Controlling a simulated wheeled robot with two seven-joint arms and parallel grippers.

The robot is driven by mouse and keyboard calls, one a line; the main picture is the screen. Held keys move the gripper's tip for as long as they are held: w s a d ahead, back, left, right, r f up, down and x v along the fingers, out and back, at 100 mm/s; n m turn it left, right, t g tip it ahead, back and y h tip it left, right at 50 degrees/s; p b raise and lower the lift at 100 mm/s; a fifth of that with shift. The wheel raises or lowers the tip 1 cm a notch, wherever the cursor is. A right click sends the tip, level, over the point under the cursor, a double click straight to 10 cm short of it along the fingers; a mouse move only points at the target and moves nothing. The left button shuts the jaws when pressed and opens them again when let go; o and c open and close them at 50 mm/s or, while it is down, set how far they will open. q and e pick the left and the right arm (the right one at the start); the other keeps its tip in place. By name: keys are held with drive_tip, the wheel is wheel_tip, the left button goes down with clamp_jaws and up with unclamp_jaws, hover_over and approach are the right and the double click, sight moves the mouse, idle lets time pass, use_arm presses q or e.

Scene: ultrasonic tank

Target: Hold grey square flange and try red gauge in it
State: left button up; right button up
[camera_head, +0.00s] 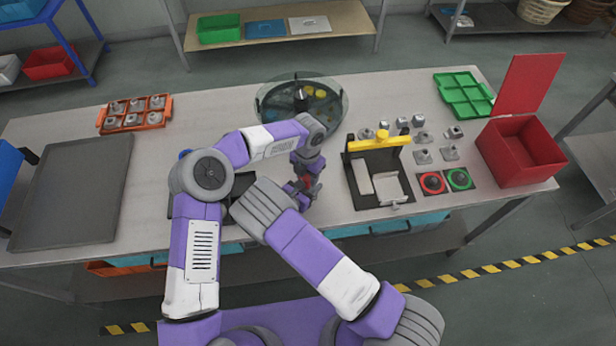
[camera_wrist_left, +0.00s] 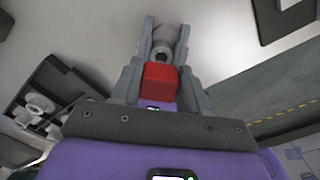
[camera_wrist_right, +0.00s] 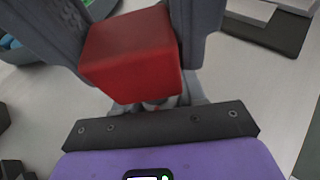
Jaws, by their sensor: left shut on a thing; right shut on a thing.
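My left gripper (camera_head: 304,182) is low over the middle front of the table. In the left wrist view its fingers (camera_wrist_left: 163,38) are shut on the grey square flange (camera_wrist_left: 162,52), whose round bore shows near the fingertips. The red gauge (camera_wrist_right: 130,55) is a red block between the fingers of my right gripper (camera_wrist_right: 135,15), which is shut on it. It also shows in the left wrist view (camera_wrist_left: 160,82), close to the flange. In the head view only a bit of red (camera_head: 306,180) shows. I cannot tell whether the gauge's end is inside the bore.
A black fixture with a yellow bar (camera_head: 380,142) stands right of the grippers. Several grey parts (camera_head: 422,156), red and green round stations (camera_head: 432,182) and a red bin (camera_head: 520,150) lie beyond. A round glass-topped tank (camera_head: 275,97) is behind. A dark mat (camera_head: 75,185) lies left.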

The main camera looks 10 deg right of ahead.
use_arm(q)
drive_tip(key=shift+d+r, duration=0.2)
drive_tip(key=shift+r, duration=1.25)
use_arm(e)
drive_tip(key=shift+s+f, duration=0.1)
drive_tip(key=shift+f, duration=0.1)
use_arm(q)
drive_tip(key=shift+w, duration=0.1)
use_arm(e)
drive_tip(key=o, duration=1.2)
drive_tip(key=shift+r, duration=0.15)
use_arm(q)
wheel_tip(320, 180, up, 6)
drive_tip(key=p, duration=0.6)
use_arm(e)
wheel_tip(320, 180, up, 10)
